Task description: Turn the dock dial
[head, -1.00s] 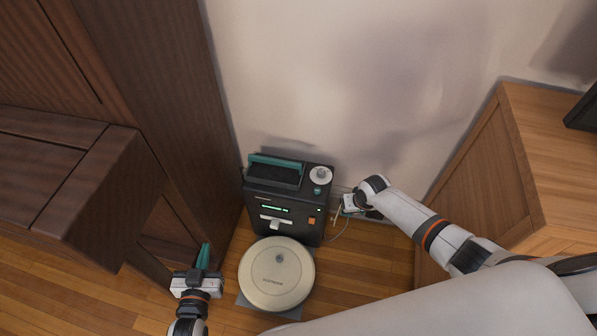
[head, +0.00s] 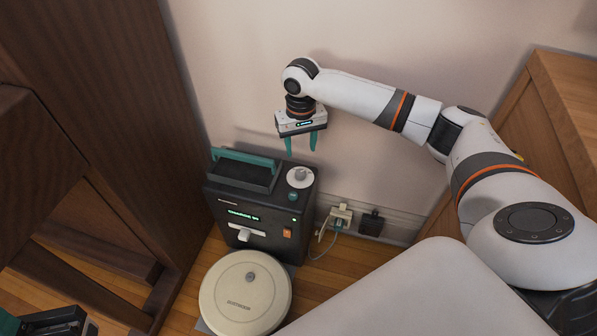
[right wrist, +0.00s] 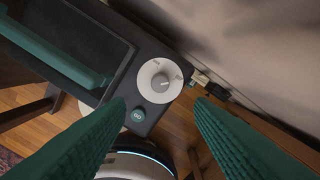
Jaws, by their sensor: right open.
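The dock (head: 265,212) is a black box against the wall, with a teal carry handle and a lit green display. Its dial (head: 300,178) is a white disc with a grey knob on the top right. My right gripper (head: 301,146) is open and empty, fingers down, above and apart from the dial. In the right wrist view the dial (right wrist: 158,84) shows between and beyond the two teal fingers (right wrist: 162,108), with small marks on its rim. My left gripper (head: 45,322) is partly in view at the lower left, cut off by the frame edge.
A round cream robot vacuum (head: 245,292) sits in front of the dock. A wall socket with a plug and cable (head: 340,217) and a black adapter (head: 371,223) are right of it. Dark wooden furniture (head: 110,130) stands left, a lighter cabinet (head: 565,110) right.

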